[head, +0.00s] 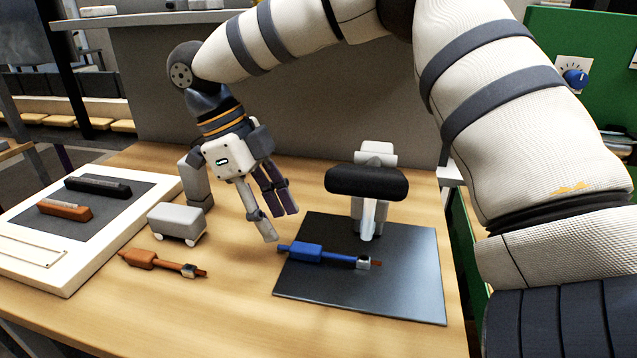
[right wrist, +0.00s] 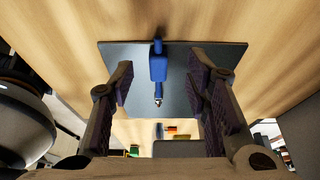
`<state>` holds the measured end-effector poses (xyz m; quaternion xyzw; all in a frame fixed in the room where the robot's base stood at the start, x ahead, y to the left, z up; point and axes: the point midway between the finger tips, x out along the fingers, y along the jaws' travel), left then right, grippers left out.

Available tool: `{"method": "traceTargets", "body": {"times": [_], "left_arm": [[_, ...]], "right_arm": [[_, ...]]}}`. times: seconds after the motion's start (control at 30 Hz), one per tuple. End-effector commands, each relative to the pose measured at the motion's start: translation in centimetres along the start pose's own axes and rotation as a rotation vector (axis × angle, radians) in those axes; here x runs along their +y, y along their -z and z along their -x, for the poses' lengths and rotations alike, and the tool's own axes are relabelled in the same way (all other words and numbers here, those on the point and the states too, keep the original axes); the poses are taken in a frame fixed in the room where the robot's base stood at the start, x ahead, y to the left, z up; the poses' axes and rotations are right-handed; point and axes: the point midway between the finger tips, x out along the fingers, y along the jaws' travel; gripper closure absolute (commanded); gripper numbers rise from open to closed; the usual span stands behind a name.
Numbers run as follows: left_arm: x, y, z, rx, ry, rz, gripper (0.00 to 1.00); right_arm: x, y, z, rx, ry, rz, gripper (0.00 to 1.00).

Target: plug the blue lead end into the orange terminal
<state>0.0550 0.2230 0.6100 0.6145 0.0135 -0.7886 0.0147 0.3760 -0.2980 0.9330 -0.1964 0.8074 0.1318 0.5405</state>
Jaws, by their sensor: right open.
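The blue lead end (head: 306,252) lies flat on a dark mat (head: 370,290), its left tip reaching the mat's left edge. It also shows in the right wrist view (right wrist: 158,66), between the fingers and beyond them. The orange terminal (head: 65,210) is a long block on the dark panel of a white board at the left. My right gripper (head: 278,222) is open and empty, pointing down, above and just left of the blue lead end, apart from it. It shows open in the right wrist view (right wrist: 160,75). My left gripper is not in view.
A black terminal (head: 98,186) sits behind the orange one. An orange lead end (head: 150,262) and a small grey box (head: 177,222) lie between board and mat. A black padded bar (head: 366,183) on a post overhangs the mat's back. The front table is clear.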

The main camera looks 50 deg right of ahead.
Motion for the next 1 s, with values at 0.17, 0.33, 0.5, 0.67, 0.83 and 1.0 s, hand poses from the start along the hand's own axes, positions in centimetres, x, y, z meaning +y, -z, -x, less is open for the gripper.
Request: {"method": "traceTargets", "body": {"times": [0.17, 0.33, 0.5, 0.67, 0.83, 1.0], "left_arm": [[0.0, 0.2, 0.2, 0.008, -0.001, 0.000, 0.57], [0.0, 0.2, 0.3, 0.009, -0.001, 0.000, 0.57], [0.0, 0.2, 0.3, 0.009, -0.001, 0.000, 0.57], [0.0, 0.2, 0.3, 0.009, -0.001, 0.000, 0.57], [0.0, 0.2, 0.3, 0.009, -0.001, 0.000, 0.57], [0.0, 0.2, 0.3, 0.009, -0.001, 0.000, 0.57]], "right_arm": [[0.3, -0.2, -3.4, 0.003, 0.000, 0.001, 0.57], [0.3, -0.2, -4.8, -0.002, 0.002, -0.001, 0.57], [0.3, -0.2, -4.8, -0.001, 0.002, -0.001, 0.61], [0.3, -0.2, -4.8, -0.001, 0.002, 0.000, 0.97], [0.3, -0.2, -4.8, -0.001, 0.002, 0.000, 1.00], [0.3, -0.2, -4.7, -0.001, 0.003, 0.000, 1.00]]}}
